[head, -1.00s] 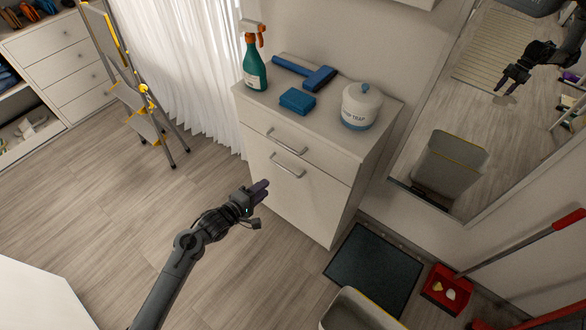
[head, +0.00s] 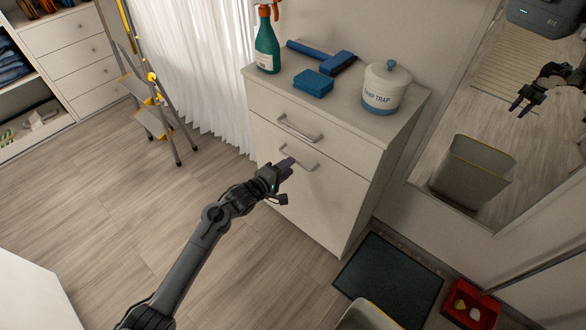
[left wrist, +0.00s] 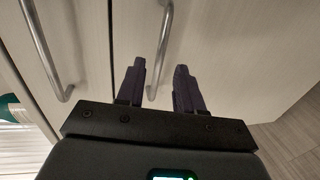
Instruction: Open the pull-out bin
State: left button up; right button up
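The white cabinet has a tall lower front, the pull-out bin (head: 325,205), which is closed. Its bar handle (head: 302,154) is near its top edge, and the handle also shows in the left wrist view (left wrist: 163,45). My left gripper (head: 288,167) is at this handle, its dark fingers close to the front. In the left wrist view my left gripper (left wrist: 158,82) is open, with the end of the handle showing between the two fingers. Whether the fingers touch the bar cannot be told.
A shut drawer with its own handle (head: 298,128) is just above. A dark mat (head: 390,280) lies right of the cabinet. Floor in front is clear.

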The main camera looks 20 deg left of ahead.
pick_arm(q)
jog(key=shift+b+x, duration=0.75)
jog(key=shift+x, duration=0.9)
jog(key=shift+w, duration=0.1)
grip_shut()
jog(key=shift+r, duration=0.1)
